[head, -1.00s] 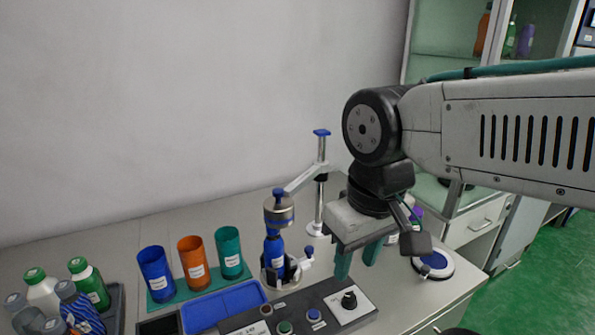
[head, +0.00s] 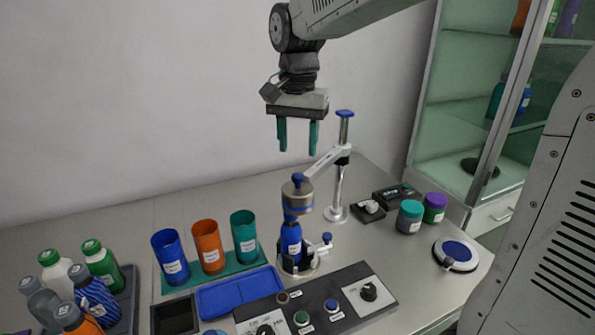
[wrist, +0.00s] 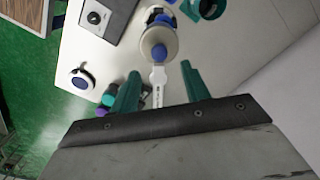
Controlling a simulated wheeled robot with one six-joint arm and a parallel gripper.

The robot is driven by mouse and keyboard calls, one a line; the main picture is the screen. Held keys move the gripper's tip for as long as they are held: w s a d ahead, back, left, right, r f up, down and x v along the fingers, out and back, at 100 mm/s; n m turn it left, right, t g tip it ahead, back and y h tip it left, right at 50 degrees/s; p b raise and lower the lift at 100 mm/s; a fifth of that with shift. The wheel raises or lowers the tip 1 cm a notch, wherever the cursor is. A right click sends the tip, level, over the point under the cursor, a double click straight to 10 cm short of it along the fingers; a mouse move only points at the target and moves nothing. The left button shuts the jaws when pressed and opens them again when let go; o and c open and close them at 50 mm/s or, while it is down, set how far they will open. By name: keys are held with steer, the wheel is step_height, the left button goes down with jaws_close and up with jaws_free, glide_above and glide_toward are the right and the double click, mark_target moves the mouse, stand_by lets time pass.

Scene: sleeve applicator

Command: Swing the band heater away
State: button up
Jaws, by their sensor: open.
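The band heater (head: 298,193), a metal ring with a blue knob on top, sits over the top of a blue bottle (head: 291,241) held upright in a small fixture (head: 298,263). A white swing arm (head: 329,163) joins the heater to a metal post (head: 339,185) with a blue cap. My gripper (head: 298,149) is open and empty, its teal fingers pointing down above the heater and clear of it. In the wrist view the heater (wrist: 158,44) and its blue knob lie beyond and between the open fingers (wrist: 158,82).
A control panel (head: 317,306) with buttons and knobs lies in front. Orange, blue and teal cups (head: 208,247) and a blue tray (head: 238,293) are at left, with several bottles (head: 103,264) farther left. Jars (head: 409,217) and a round pad (head: 456,254) stand at right.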

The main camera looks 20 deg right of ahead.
mark_target(297, 174)
step_height(297, 174, down, 7)
steer(key=shift+f, duration=0.1)
jaws_close()
stand_by(0.3)
